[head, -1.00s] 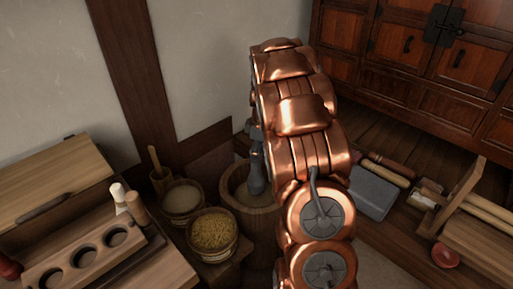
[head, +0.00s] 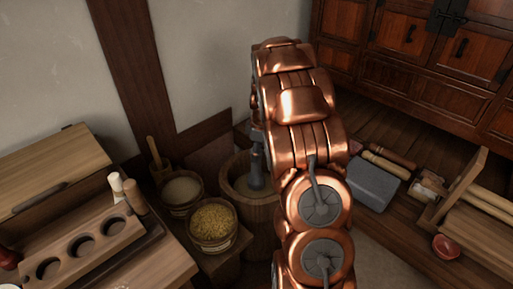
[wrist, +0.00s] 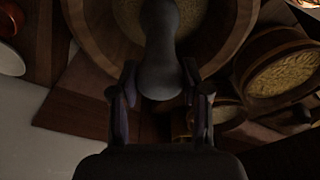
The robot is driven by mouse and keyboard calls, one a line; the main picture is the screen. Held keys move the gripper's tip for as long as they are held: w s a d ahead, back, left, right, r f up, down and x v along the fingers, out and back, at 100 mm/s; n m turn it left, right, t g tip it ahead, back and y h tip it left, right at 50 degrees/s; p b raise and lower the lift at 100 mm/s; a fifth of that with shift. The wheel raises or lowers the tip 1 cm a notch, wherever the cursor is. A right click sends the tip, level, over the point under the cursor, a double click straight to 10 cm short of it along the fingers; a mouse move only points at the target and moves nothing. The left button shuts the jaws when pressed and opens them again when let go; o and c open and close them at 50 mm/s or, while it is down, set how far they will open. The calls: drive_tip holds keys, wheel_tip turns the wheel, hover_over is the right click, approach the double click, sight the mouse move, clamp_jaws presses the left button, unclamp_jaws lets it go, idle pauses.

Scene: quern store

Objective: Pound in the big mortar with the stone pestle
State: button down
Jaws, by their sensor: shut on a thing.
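The dark grey stone pestle (head: 256,174) stands nearly upright in the big wooden mortar (head: 262,218), its lower end inside the hollow. In the wrist view the pestle (wrist: 160,62) runs from between my fingers into the mortar (wrist: 226,52), which has pale grain-like stuff at the bottom. My gripper (wrist: 160,92) is shut on the pestle, one finger on each side, above the mortar. In the head view my copper arm hides much of the gripper and part of the mortar's right side. I cannot tell whether the pestle's tip touches the bottom.
A tub of yellow grain (head: 213,222) and a tub of pale meal (head: 181,191) stand close left of the mortar. A wooden rack with round holes (head: 82,245) is at the lower left. A grey block (head: 373,186) lies right of my arm. The wall is close behind.

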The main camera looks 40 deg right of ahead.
drive_tip(key=shift+f, duration=1.6)
drive_tip(key=shift+f+b, duration=0.35)
drive_tip(key=shift+f, duration=0.05)
wheel_tip(320, 180, up, 8)
drive_tip(key=shift+r+p, duration=0.1)
drive_tip(key=shift+p, duration=1.15)
drive_tip(key=shift+f, duration=0.2)
drive_tip(key=shift+f+b, duration=0.8)
drive_tip(key=shift+f, duration=3.1)
drive_tip(key=shift+r, duration=0.1)
